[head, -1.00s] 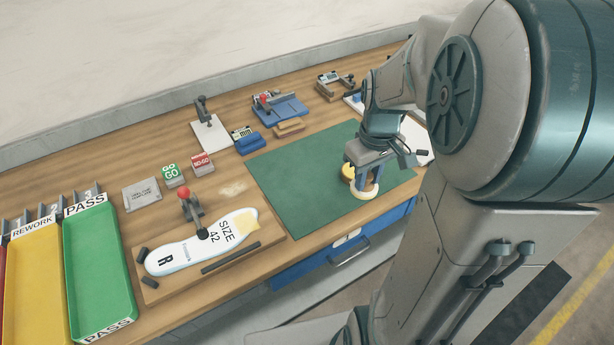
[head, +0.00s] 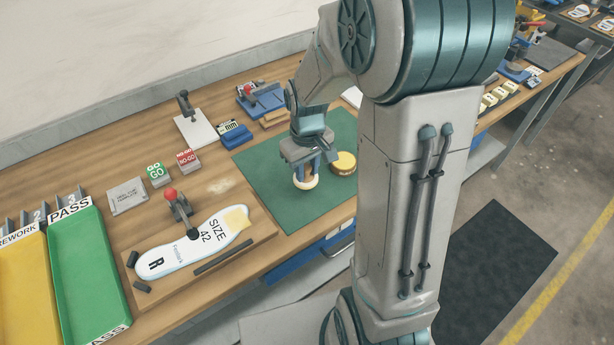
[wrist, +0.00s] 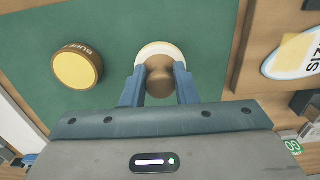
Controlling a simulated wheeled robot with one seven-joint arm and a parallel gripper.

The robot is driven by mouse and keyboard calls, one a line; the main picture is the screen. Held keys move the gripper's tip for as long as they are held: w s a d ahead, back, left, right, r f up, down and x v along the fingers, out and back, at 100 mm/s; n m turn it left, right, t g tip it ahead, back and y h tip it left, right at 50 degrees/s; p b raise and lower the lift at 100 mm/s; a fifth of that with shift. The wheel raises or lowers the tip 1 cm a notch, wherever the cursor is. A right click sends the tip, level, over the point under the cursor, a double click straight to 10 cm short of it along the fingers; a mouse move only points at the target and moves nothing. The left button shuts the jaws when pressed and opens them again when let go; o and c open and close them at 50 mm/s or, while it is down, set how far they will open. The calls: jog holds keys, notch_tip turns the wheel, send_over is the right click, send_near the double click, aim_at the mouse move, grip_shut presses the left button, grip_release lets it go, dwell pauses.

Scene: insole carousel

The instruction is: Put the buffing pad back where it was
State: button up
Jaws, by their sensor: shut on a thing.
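The buffing pad has a round wooden knob (wrist: 160,77) and a pale round base (head: 305,183). My gripper (wrist: 159,84) is shut on the knob, with one blue finger on each side. The pad is over the green mat (head: 262,186); I cannot tell whether its base touches the mat. A round yellow-topped tin (head: 343,162) with dark lettering on its side stands on the mat, right of the pad in the head view. It also shows left of the pad in the wrist view (wrist: 77,70), apart from it.
A white insole (head: 178,247) marked R and SIZE 42 lies on a wooden board under a red-knobbed clamp (head: 172,196). GO (head: 156,175) and NO-GO (head: 187,160) blocks, a grey plate (head: 127,196) and a green PASS tray (head: 88,270) are further left. A pale smudge (head: 220,186) marks the bench.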

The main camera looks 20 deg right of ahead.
aim_at(307, 173)
jog(key=shift+f, duration=1.9)
jog(key=shift+f, duration=0.2)
jog(key=o, duration=0.9)
